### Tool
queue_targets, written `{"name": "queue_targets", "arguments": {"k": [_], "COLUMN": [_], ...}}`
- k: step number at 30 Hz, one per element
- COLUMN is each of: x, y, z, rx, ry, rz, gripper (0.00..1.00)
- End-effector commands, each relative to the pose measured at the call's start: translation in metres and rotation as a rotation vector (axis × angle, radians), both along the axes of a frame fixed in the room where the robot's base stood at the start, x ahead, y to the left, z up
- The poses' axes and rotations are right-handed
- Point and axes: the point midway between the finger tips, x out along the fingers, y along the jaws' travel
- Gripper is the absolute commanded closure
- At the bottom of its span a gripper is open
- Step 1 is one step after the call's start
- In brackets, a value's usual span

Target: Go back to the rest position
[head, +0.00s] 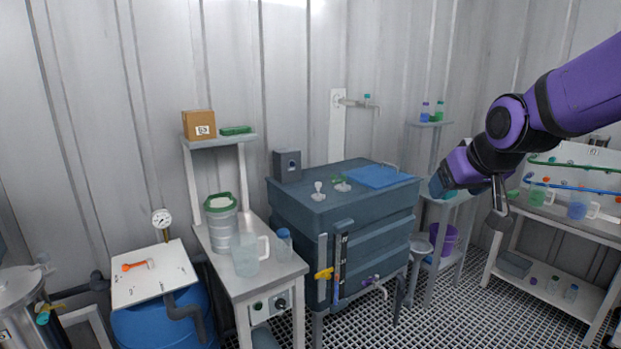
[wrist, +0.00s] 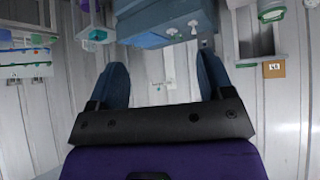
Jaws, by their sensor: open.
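My gripper (wrist: 162,85) shows in the wrist view with its two blue-grey fingers spread wide and nothing between them. The wrist view appears upside down, with the wall behind the fingers. In the head view my purple and black arm comes in from the right, and my gripper (head: 440,184) is at its left end, raised in front of the wall. It is to the right of the blue-grey tank cabinet (head: 345,228) and appears apart from it. The fingertips are hard to make out in the head view.
A small bench (head: 272,278) with a clear jug (head: 246,262) and a green-rimmed container stands left of the cabinet. A rack (head: 555,222) with jugs stands at the right. A purple bucket (head: 444,242) sits on a low shelf.

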Motion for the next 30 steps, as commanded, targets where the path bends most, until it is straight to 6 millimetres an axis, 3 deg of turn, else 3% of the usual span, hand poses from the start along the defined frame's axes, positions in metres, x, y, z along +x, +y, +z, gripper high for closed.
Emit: {"name": "queue_targets", "arguments": {"k": [6,16,21,30], "x": [-0.081,-0.194,-0.223,-0.23], "y": [-0.018,-0.034,-0.036,-0.037], "z": [0.02,0.021,0.017,0.016], "rx": [0.009,0.01,0.009,0.009], "ry": [0.08,0.204,0.239,0.249], "rz": [-0.044,-0.112,-0.133,-0.138], "gripper": [0.26,0.26,0.26,0.26]}}
